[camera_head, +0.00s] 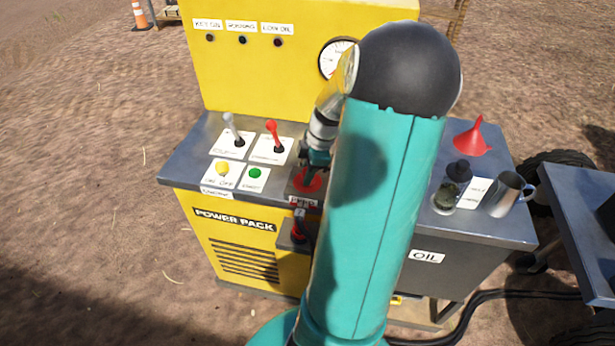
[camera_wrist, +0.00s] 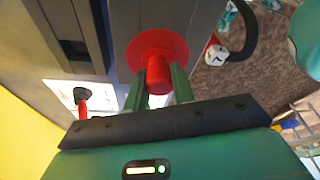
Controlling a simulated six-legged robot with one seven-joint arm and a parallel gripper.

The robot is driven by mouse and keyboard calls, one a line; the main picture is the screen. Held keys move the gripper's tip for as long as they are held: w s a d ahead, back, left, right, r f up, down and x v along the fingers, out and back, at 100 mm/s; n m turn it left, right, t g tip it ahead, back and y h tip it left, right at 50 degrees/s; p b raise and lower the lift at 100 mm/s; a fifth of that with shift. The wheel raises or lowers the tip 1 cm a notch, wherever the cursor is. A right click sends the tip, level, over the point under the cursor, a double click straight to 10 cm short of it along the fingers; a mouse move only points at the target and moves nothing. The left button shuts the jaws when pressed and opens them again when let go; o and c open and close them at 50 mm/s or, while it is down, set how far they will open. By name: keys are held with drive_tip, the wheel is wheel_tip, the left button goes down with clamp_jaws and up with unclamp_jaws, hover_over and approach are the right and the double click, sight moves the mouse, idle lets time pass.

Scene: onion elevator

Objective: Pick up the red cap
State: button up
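The red cap (camera_wrist: 158,50) is a round disc with a thick knob, seated on the grey panel in the wrist view. In the head view the red cap (camera_head: 311,181) is on the counter of the yellow power pack, partly hidden by my gripper (camera_head: 312,172). In the wrist view the two green fingers of my gripper (camera_wrist: 159,84) stand apart, one on each side of the knob. They are very close to it, and I cannot tell whether they touch it.
A red-handled lever (camera_head: 274,135), a grey lever (camera_head: 233,130), a yellow button (camera_head: 222,169) and a green button (camera_head: 255,173) are left of the cap. A red funnel (camera_head: 473,137), a jar (camera_head: 446,195) and a metal mug (camera_head: 506,195) stand at the right.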

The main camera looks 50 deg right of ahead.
drive_tip(key=shift+c, duration=1.1)
drive_tip(key=shift+r, duration=0.15)
